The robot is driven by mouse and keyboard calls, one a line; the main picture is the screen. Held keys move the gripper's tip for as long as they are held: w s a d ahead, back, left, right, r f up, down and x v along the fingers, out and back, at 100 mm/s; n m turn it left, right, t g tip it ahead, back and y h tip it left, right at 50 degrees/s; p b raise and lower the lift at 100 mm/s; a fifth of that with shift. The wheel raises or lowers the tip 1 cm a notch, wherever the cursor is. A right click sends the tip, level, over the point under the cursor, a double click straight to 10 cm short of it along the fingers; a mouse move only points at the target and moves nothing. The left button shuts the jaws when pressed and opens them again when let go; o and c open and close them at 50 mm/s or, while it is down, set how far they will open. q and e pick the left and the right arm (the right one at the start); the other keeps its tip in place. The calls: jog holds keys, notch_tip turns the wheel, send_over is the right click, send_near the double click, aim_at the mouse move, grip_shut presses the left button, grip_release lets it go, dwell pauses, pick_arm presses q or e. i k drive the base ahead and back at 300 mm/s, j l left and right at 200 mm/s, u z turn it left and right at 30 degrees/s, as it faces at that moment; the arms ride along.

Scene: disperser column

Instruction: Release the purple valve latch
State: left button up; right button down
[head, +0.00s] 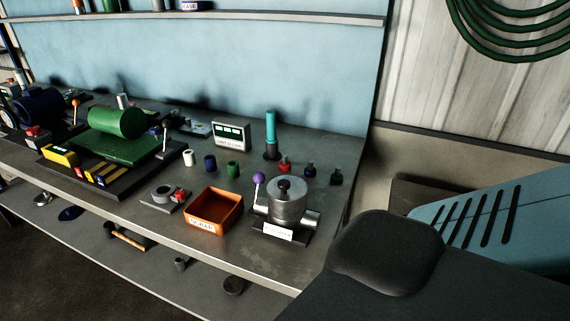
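The purple valve latch shows as a purple ball knob (259,179) on a short pale lever. It stands upright at the left side of a metal cylinder unit (288,206) with a black knob on its lid. The unit sits on a dark base with a white label (278,232), near the front right of the bench. A metal stub sticks out on its right side. Neither of my grippers is in view. Nothing is seen touching the purple knob.
An orange bin (214,211) stands just left of the unit. Small bottles (309,169) and a teal column (270,130) stand behind it. A green cylinder machine (117,122) is farther left on the bench (328,225). Dark and blue bodies fill the lower right.

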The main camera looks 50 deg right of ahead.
aim_at(259, 177)
jog(key=k+l, duration=0.15)
jog(key=l, duration=0.25)
jog(key=k+l, duration=0.1)
jog(key=l, duration=0.3)
jog(key=k+l, duration=0.15)
jog(key=l, duration=0.25)
